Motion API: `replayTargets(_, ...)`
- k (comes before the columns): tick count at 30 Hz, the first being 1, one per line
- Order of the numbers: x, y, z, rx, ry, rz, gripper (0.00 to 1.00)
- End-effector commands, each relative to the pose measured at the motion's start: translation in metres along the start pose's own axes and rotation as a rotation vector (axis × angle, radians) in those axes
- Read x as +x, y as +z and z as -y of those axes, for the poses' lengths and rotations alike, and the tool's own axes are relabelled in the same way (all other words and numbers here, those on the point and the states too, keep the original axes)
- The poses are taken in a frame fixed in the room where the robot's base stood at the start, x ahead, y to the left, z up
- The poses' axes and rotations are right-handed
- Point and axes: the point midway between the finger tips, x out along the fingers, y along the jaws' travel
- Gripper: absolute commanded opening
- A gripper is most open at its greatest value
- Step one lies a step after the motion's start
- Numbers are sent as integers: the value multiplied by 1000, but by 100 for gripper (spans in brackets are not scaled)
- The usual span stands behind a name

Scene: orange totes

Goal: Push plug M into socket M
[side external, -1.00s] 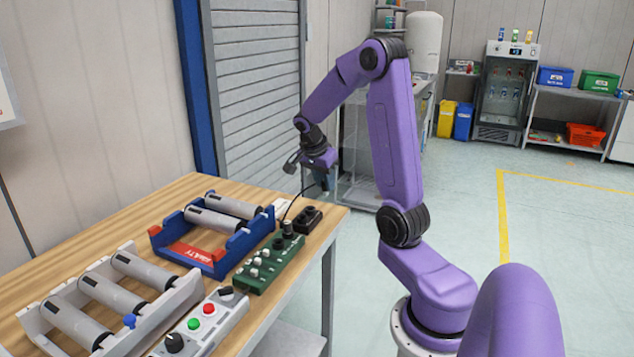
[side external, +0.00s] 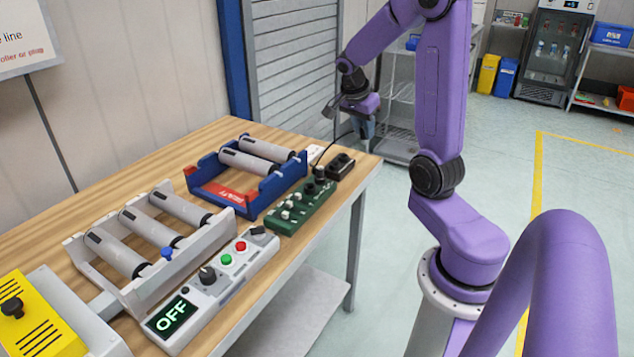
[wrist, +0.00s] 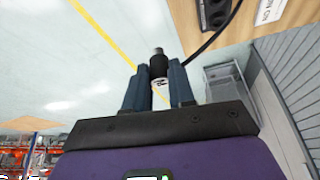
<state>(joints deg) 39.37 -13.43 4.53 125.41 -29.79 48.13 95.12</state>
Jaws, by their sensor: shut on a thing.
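My gripper (wrist: 159,88) is shut on a black plug (wrist: 158,66) with a pale lower part in the wrist view. The label on it is too small to read. In the side external view my gripper (side external: 365,128) hangs in the air just past the far right end of the table, and the plug is not clear there. A green board (side external: 300,206) with several white plugs or knobs lies on the table. A black socket block (side external: 341,166) sits beyond it and shows at the top of the wrist view (wrist: 214,12). I cannot tell which socket is M.
A dark cable (wrist: 207,43) runs from near the plug toward the table. A blue cradle (side external: 243,185) with rollers, a grey roller rack (side external: 160,240) and a control box (side external: 215,285) reading OFF stand on the wooden table (side external: 120,165). The air around my gripper is clear.

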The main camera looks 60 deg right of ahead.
Motion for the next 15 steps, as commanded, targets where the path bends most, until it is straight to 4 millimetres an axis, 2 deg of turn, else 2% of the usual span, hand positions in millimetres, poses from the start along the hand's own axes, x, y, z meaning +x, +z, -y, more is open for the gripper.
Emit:
replayTargets(5, 1, 27, 22, -10, 0, 4, 0)
replayTargets(9, 2, 66, 49, -12, 1, 5, 0)
replayTargets(15, 3, 115, 74, -7, 0, 2, 0)
